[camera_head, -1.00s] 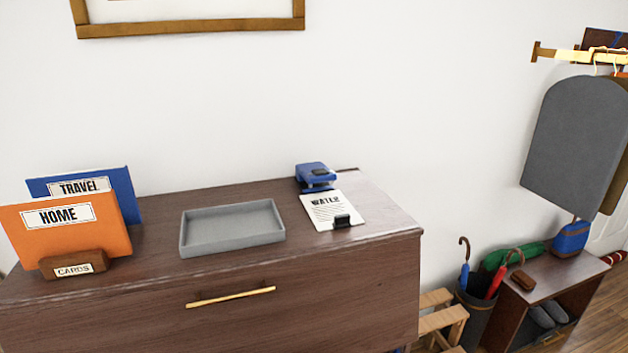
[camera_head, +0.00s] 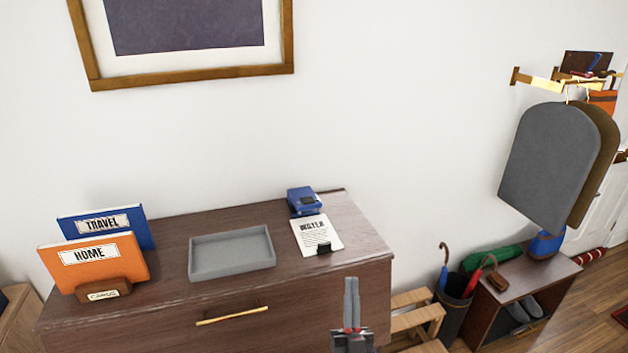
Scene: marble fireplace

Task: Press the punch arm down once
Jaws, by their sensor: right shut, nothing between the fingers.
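The blue hole punch (camera_head: 303,199) stands at the back right of the dark wooden cabinet top, near the wall. My right gripper (camera_head: 351,284) shows at the bottom, in front of the cabinet's right part and well apart from the punch. Its fingers are together and hold nothing. My left gripper is out of view.
A grey tray (camera_head: 232,268) sits mid-cabinet. An orange "HOME" folder (camera_head: 93,262) and a blue "TRAVEL" folder (camera_head: 140,229) stand in a holder at left. A brass handle (camera_head: 232,315) is on the drawer front. An umbrella bin (camera_head: 452,312) and low bench (camera_head: 540,278) are at right.

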